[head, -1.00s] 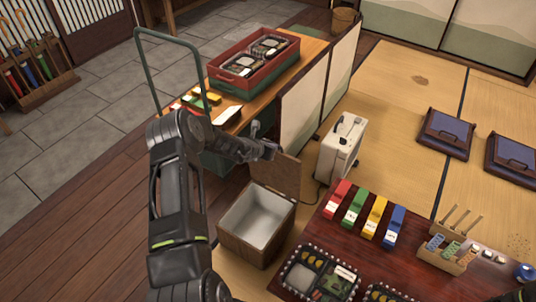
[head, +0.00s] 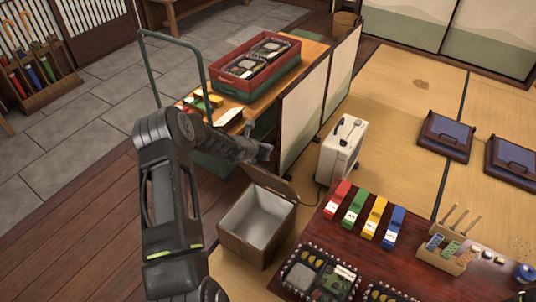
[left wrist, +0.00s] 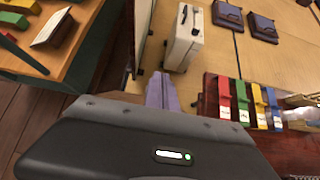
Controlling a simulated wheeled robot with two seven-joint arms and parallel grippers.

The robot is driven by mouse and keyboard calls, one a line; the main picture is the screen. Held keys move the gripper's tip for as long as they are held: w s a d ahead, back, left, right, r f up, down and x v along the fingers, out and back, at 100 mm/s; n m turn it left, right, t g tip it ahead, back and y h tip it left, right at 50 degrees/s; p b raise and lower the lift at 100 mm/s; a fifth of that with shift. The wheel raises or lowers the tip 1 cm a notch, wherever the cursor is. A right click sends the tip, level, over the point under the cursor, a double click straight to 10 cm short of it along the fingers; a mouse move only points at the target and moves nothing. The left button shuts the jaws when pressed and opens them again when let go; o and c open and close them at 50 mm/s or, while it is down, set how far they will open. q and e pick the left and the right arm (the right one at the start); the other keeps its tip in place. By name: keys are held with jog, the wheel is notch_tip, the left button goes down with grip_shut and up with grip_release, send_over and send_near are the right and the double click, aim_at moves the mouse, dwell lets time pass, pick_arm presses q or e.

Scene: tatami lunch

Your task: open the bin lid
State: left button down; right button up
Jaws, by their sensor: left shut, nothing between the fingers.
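The bin (head: 238,242) is a brown wooden box with a pale inside, standing on the floor left of the dark red table. Its lid (head: 268,182) is raised at the bin's far edge, and the opening is uncovered. My left gripper (head: 265,153) is shut and empty, just above and beyond the lid's upper edge; I cannot tell whether it touches the lid. My right gripper is not in view.
A white case (head: 342,148) stands right of the bin. A folding screen (head: 302,115) and a wooden counter (head: 300,60) with a red tray (head: 288,62) are behind. The dark red table (head: 400,240) holds colored boxes and bento trays close to the bin.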

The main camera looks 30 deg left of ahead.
pick_arm(q)
notch_tip(320, 180, up, 6)
jog(key=shift+w+f+p, duration=0.1)
jog(key=shift+w+p, duration=0.05)
jog(key=shift+p, duration=0.2)
